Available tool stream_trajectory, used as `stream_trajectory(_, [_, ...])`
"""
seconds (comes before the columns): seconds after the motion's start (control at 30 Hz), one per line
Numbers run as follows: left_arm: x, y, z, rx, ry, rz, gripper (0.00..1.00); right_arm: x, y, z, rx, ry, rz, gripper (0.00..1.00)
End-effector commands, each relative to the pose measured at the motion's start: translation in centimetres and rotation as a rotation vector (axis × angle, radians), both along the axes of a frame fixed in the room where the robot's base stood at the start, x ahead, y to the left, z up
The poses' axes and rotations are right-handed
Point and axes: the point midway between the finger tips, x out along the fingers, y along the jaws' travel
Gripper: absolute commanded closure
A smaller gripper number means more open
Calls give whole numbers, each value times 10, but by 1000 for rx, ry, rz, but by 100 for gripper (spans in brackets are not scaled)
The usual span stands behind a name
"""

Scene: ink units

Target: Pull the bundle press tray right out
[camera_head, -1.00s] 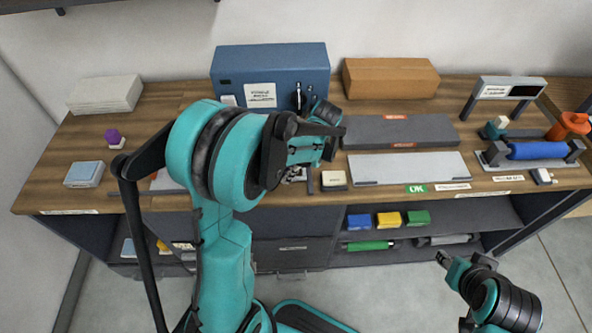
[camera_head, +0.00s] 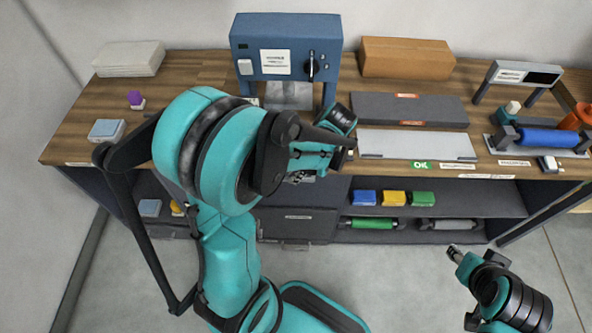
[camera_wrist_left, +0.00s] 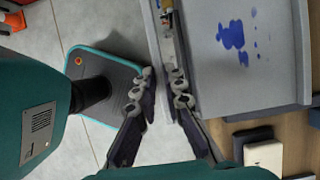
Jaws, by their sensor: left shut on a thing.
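The bundle press (camera_head: 285,50) appears to be the blue machine with a dark lever at the back of the bench. A grey metal plate (camera_head: 288,95) shows beneath it; my left arm hides what lies in front. In the left wrist view a flat grey tray (camera_wrist_left: 245,75) with blue ink stains fills the upper right. My left gripper (camera_wrist_left: 163,85) is shut on the tray's front edge. In the head view the left gripper (camera_head: 302,176) is at the bench's front edge, partly hidden by its wrist. My right gripper (camera_head: 456,254) is low at the right, away from the bench; its jaws are too small to judge.
A dark slab (camera_head: 408,108) and a pale plate (camera_head: 415,144) lie right of the gripper. A blue roller (camera_head: 545,138) stands further right. The shelf below holds blue, yellow and green blocks (camera_head: 395,198). The floor in front is clear.

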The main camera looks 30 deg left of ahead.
Motion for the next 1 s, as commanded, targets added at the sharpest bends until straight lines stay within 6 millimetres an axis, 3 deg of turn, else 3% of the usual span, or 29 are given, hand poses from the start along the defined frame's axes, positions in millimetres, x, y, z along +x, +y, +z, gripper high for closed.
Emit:
stream_trajectory(0.07, [1,0,0,1,0,0,100,0,0,0,0,0,0,60])
stream_trajectory(0.1, [1,0,0,1,0,0,82,0,0,0,0,0,0,60])
stream_trajectory(0.17, [1,0,0,1,0,0,69,0,0,0,0,0,0,60])
stream_trajectory(0.57, [2,-2,6,0,-1,0,69,0,0,0,0,0,0,60])
stream_trajectory(1.0, [19,-30,86,0,0,-1,69,0,0,0,0,0,0,60])
